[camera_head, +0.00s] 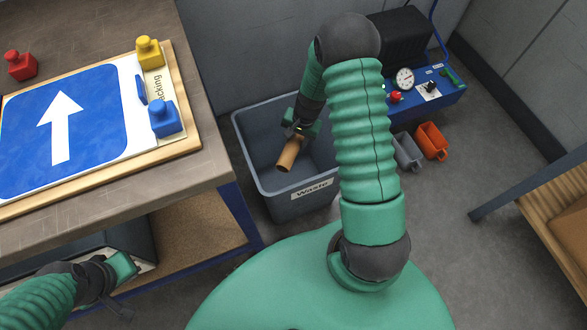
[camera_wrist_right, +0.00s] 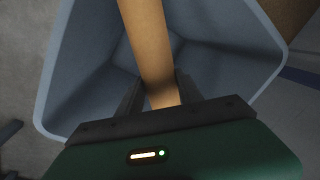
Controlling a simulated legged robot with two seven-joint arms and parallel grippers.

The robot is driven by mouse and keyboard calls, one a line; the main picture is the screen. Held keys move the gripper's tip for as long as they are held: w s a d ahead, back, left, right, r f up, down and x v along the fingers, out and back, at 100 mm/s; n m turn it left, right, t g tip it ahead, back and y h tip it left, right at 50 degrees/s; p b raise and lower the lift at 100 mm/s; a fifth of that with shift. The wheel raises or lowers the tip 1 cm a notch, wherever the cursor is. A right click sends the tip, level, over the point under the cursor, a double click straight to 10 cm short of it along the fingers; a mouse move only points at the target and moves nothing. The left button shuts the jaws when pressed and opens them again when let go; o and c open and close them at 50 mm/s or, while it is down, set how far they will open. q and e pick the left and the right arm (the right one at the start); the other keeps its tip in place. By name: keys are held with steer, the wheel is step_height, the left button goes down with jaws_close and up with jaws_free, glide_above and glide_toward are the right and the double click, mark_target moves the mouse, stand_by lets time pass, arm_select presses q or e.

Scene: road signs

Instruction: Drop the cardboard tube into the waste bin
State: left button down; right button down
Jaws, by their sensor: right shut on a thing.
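The grey waste bin (camera_head: 262,186), labelled "Waste", stands on the floor right of the workbench in the head view. The brown cardboard tube (camera_head: 287,156) is over the bin's open mouth, tilted. My right gripper (camera_head: 298,134) is shut on the tube near one end; the free end points down toward the front of the bin in the head view. In the right wrist view the tube (camera_wrist_right: 149,45) runs between the fingers of my right gripper (camera_wrist_right: 160,92), with the bin's rim (camera_wrist_right: 52,75) around it. My left gripper (camera_head: 118,283) is at the lower left by the bench's lower shelf; its fingers are unclear.
The workbench (camera_head: 205,182) holds a blue arrow sign (camera_head: 95,125) on a board, with red (camera_head: 21,65), yellow (camera_head: 149,52) and blue (camera_head: 164,117) knobbed blocks. A blue machine with a gauge (camera_head: 430,95) and grey (camera_head: 407,152) and orange (camera_head: 432,141) small bins stand right of the bin.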

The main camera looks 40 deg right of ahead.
steer(key=c, duration=1.1)
jaws_free()
steer(key=shift+d, duration=0.1)
steer(key=o, duration=0.4)
steer(key=shift+d, duration=0.15)
arm_select(q)
steer(key=shift+d+r, duration=0.15)
steer(key=shift+d, duration=0.1)
steer(key=shift+a, duration=0.1)
arm_select(e)
steer(key=shift+r, duration=0.35)
arm_select(q)
steer(key=w+p+v, duration=0.1)
steer(key=p+v, duration=0.5)
steer(key=shift+w+r, duration=0.15)
steer(key=shift+r, duration=0.05)
arm_select(e)
step_height(320, 180, up, 16)
steer(key=s+d, duration=0.1)
steer(key=s, duration=0.1)
steer(key=shift+s+d+f, duration=0.15)
steer(key=shift+s, duration=0.2)
